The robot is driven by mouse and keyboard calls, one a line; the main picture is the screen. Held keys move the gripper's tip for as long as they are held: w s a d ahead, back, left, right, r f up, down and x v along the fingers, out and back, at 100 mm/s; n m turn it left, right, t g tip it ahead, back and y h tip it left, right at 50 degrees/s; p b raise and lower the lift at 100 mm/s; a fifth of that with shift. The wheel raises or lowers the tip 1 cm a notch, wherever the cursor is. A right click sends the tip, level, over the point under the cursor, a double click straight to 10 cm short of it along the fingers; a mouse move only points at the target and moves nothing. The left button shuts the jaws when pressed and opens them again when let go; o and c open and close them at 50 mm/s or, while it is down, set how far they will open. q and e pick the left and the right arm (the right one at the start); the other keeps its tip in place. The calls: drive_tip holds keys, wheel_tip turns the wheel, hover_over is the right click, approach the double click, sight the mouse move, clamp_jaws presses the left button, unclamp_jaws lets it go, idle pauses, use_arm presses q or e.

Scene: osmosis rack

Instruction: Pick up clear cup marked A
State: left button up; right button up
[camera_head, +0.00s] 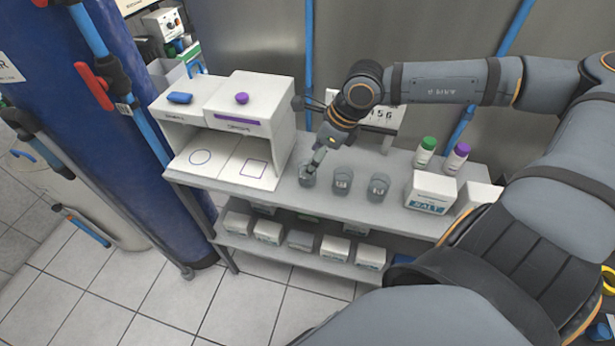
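Three clear cups stand in a row on the upper shelf of the grey rack (330,208): a left cup (306,180), a middle cup (343,181) and a right cup (378,187). Their markings are too small to read, so I cannot tell which is marked A. My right gripper (313,167) points down at the left cup, with its fingertips at the cup's rim. The fingers partly cover the cup, and I cannot tell whether they are closed on it. My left gripper is not in view.
A white two-bay box (245,84) stands left of the cups, with a blue item (180,98) and a purple item (241,98) on top. Green-capped (426,150) and purple-capped (457,157) bottles and a white carton (431,190) stand right. Small boxes line the lower shelf.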

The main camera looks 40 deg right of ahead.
drive_tip(key=f+b, duration=0.2)
drive_tip(key=b, duration=0.1)
drive_tip(key=shift+w+f+b, duration=0.15)
drive_tip(key=shift+w+b, duration=0.05)
drive_tip(key=shift+b, duration=0.2)
drive_tip(key=shift+x, duration=0.95)
drive_tip(key=shift+w+a+f, duration=0.2)
drive_tip(key=shift+w+f, duration=0.15)
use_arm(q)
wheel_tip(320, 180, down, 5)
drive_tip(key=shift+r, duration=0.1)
use_arm(e)
drive_tip(key=shift+c, duration=0.4)
drive_tip(key=c, duration=0.9)
